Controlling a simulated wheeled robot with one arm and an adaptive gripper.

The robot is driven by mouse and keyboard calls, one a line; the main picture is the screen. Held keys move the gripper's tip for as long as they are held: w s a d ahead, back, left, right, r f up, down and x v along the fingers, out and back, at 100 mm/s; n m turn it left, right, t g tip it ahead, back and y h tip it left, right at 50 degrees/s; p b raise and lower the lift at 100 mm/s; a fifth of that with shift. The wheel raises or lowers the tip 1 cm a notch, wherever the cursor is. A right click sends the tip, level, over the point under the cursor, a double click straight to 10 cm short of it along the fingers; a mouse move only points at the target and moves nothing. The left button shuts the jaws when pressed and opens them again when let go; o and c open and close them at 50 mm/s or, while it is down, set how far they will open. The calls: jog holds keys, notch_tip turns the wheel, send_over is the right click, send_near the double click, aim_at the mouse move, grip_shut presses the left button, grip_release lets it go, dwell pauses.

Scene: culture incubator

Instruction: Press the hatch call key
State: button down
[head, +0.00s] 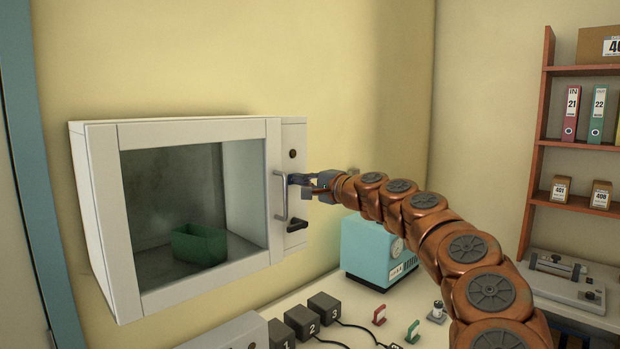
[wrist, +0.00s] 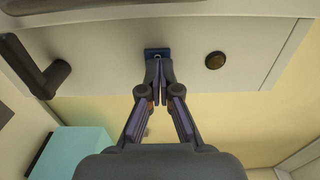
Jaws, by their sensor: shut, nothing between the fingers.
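In the head view my gripper (head: 293,180) is at the panel, just right of the bar handle, and hides most of the key.
A round dark knob (head: 292,153) is above the gripper and a dark lever (head: 297,225) below it, both on the panel. A green bin (head: 200,245) stands inside the hatch. A teal device (head: 372,250) and several numbered black boxes (head: 302,320) stand on the bench below.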

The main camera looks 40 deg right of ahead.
jog(key=shift+w, duration=0.1)
dwell(0.3)
jog(key=shift+w+a+r+b, duration=0.15)
jog(key=shift+w+b, duration=0.2)
jog(key=shift+w, duration=0.2)
jog(key=shift+s, duration=0.1)
jog(key=s+d+b, duration=0.2)
jog(key=s+b, duration=0.2)
jog(key=s, duration=1)
jog(key=shift+b, duration=0.35)
